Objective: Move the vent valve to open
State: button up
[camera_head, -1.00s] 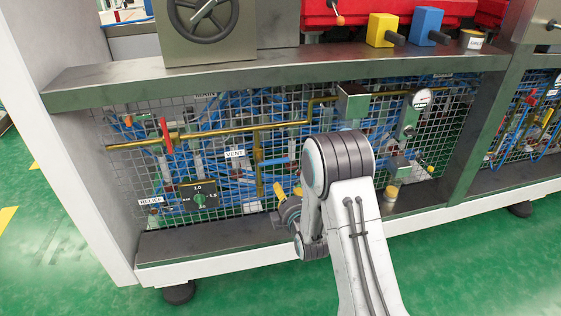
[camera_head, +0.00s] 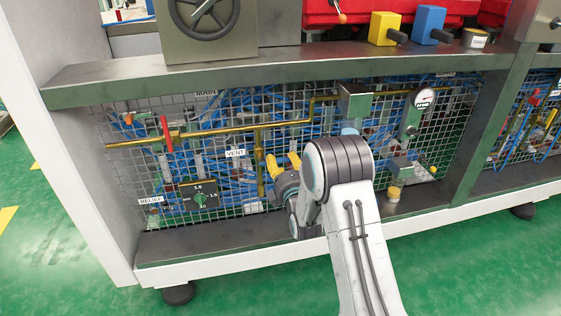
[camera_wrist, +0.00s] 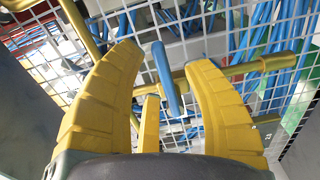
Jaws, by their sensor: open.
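A VENT label (camera_head: 235,153) hangs on the mesh panel, beside a vertical brass pipe (camera_head: 260,150). The head view does not clearly show this handle.
A red lever (camera_head: 166,133) stands on the horizontal brass pipe (camera_head: 130,143) at left. A green dial knob (camera_head: 199,200) is below it. A gauge (camera_head: 424,98) is at right. The bench shelf (camera_head: 280,79) overhangs the mesh, and a ledge (camera_head: 215,240) runs below.

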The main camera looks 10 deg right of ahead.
jog(key=shift+w, duration=0.9)
grip_shut()
